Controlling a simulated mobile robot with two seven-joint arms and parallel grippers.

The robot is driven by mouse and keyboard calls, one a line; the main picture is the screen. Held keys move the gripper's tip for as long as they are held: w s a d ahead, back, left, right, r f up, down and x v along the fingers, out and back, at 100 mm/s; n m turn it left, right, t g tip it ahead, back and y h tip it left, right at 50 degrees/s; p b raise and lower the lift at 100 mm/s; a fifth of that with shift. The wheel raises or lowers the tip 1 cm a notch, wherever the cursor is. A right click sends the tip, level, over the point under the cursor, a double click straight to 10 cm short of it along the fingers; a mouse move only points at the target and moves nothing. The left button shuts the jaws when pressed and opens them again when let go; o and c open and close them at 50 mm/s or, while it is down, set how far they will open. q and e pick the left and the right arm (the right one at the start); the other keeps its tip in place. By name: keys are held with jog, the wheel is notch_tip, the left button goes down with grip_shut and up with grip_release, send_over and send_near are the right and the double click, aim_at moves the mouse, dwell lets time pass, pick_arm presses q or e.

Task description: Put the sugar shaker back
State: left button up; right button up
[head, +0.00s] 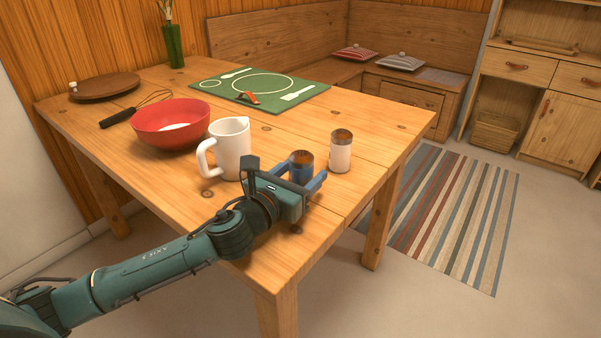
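Two shakers with brown tops stand near the right edge of the wooden table. I cannot tell which one holds sugar. The white shaker stands upright, clear of the gripper. My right gripper is not in view.
A white pitcher (231,150) stands just left of the gripper, with a red bowl (171,128) and a whisk (137,107) beyond. A green placemat (250,93) with a small orange-brown item (249,98) lies farther back. The table's (375,112) right part behind the shakers is clear.

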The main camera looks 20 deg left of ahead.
pick_arm(q)
jog(key=shift+r, duration=0.25)
jog(key=v, duration=1.1)
jog(key=shift+s+f, duration=0.15)
jog(key=shift+s+a, duration=0.1)
jog(key=shift+s, duration=0.25)
